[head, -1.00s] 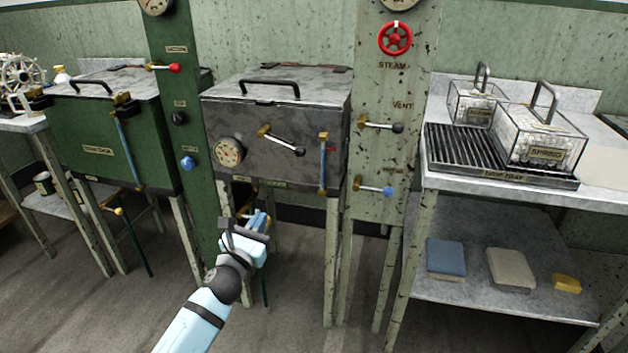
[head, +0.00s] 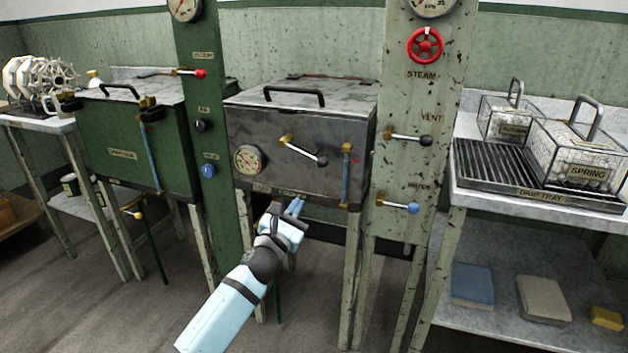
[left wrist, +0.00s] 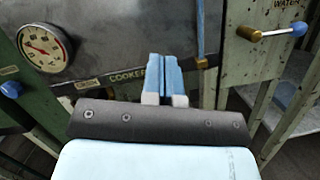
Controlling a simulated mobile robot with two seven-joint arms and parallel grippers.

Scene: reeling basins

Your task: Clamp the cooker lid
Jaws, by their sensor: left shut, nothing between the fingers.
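The grey cooker (head: 300,150) stands in the middle of the head view. Its lid (head: 310,93) lies flat on top, with a black bar handle (head: 294,92). On its front are a brass lever with a black knob (head: 305,151), slanting down to the right, and a round gauge (head: 249,159). My left gripper (head: 298,206) is shut and empty, just below the cooker's front edge. In the left wrist view its blue fingers (left wrist: 165,76) are together in front of the cooker's lower front, partly covering the COOKER label (left wrist: 127,76). My right gripper is not in view.
A blue sight tube (head: 346,176) is on the cooker's front right. A pale post (head: 427,170) with VENT and WATER levers stands to the right, a green post (head: 205,130) to the left. A green chest (head: 125,145) and a drip tray (head: 540,193) flank them.

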